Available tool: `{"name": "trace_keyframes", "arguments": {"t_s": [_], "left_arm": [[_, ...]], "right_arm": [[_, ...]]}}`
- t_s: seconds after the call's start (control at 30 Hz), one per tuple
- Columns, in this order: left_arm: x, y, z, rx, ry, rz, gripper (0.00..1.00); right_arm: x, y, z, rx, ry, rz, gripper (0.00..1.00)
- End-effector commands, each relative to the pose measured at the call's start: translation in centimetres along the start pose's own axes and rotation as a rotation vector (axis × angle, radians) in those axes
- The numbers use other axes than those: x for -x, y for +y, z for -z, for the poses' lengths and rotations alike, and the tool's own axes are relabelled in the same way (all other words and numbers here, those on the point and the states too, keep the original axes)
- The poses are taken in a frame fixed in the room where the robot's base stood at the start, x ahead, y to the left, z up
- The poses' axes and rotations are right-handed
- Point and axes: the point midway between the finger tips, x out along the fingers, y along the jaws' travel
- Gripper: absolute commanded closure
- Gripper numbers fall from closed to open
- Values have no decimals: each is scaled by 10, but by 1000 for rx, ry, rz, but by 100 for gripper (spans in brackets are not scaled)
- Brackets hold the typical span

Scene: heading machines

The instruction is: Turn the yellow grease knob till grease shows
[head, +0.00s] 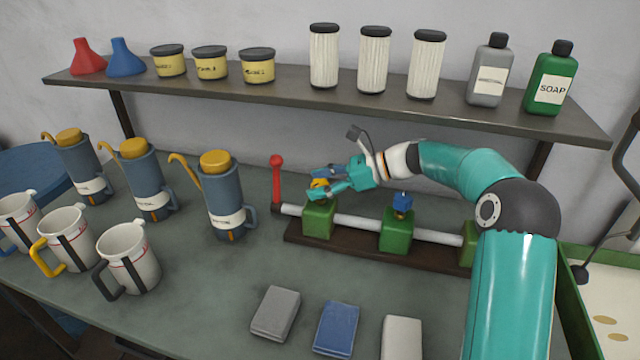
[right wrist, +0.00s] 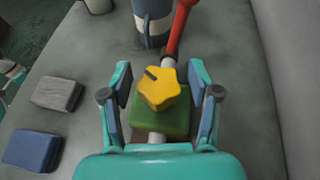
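The yellow grease knob (right wrist: 160,88) is star-shaped with a dark mark on its top. It sits on a green block (right wrist: 158,123) on a grey shaft. In the head view the knob (head: 319,183) is partly hidden by my right gripper (head: 325,184). In the right wrist view my right gripper (right wrist: 160,80) is open, one finger on each side of the knob, with small gaps visible. The green block (head: 318,220) is the leftmost on the shaft. My left gripper is not in view.
A red lever (head: 276,180) stands just left of the block. A blue knob (head: 402,202) sits on the middle green block (head: 396,232). Oil cans (head: 222,195) and jugs (head: 128,255) stand at left. Folded cloths (head: 336,327) lie in front. A shelf (head: 200,88) runs behind.

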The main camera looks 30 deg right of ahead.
Motion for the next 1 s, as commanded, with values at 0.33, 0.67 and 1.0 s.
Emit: {"name": "trace_keyframes", "arguments": {"t_s": [0.33, 0.67, 1.0], "left_arm": [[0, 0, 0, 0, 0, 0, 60], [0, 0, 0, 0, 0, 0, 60], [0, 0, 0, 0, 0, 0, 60]], "right_arm": [[0, 1, 1, -3, 2, -3, 31], [40, -1, 2, -2, 2, 2, 31], [115, -1, 30, -4, 3, 3, 31]]}}
